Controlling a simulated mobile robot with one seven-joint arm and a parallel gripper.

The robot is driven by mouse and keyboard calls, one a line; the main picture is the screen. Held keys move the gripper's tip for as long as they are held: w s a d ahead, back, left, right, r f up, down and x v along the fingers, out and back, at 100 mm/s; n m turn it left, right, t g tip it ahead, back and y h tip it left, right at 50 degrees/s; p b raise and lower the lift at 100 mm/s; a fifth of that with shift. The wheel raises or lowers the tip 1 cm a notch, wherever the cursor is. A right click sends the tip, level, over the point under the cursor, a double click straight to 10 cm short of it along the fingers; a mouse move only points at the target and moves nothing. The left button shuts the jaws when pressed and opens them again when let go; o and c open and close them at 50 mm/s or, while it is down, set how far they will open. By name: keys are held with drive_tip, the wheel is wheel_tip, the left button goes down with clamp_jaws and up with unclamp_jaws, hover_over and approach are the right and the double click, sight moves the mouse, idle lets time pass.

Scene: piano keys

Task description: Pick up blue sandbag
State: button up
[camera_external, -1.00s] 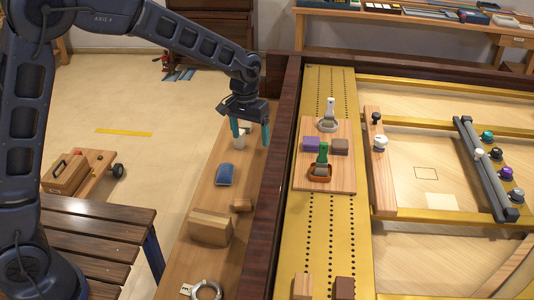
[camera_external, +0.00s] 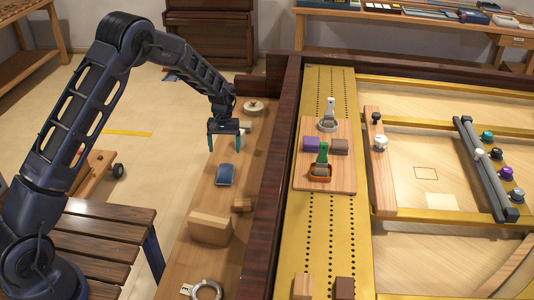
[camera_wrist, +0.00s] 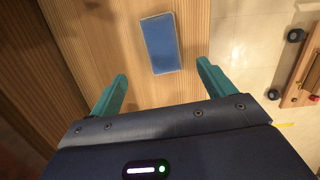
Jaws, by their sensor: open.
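The blue sandbag (camera_external: 225,174) is a small rectangular blue pad lying on the long wooden shelf (camera_external: 205,205) left of the dark wooden rail. It also shows in the wrist view (camera_wrist: 161,43), just beyond the fingertips and between their lines. My gripper (camera_external: 225,148) has teal fingers pointing down. It is open and empty, above the shelf and slightly behind the sandbag in the outside view. In the wrist view the open fingers (camera_wrist: 157,82) are apart, with nothing between them.
A wooden block (camera_external: 210,227) and a small wooden cylinder (camera_external: 242,204) sit on the shelf in front of the sandbag. A pale round disc (camera_external: 254,107) lies farther back. The dark rail (camera_external: 272,180) borders the shelf on the right; a slatted bench (camera_external: 100,235) stands left.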

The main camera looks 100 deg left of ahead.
hover_over(225, 168)
wheel_tip(225, 168, down, 5)
drive_tip(key=shift+w+a+f, duration=0.1)
drive_tip(key=shift+w+a, duration=0.05)
drive_tip(key=shift+d+f, duration=0.2)
drive_tip(key=shift+f, duration=2.4)
drive_tip(key=c, duration=1.3)
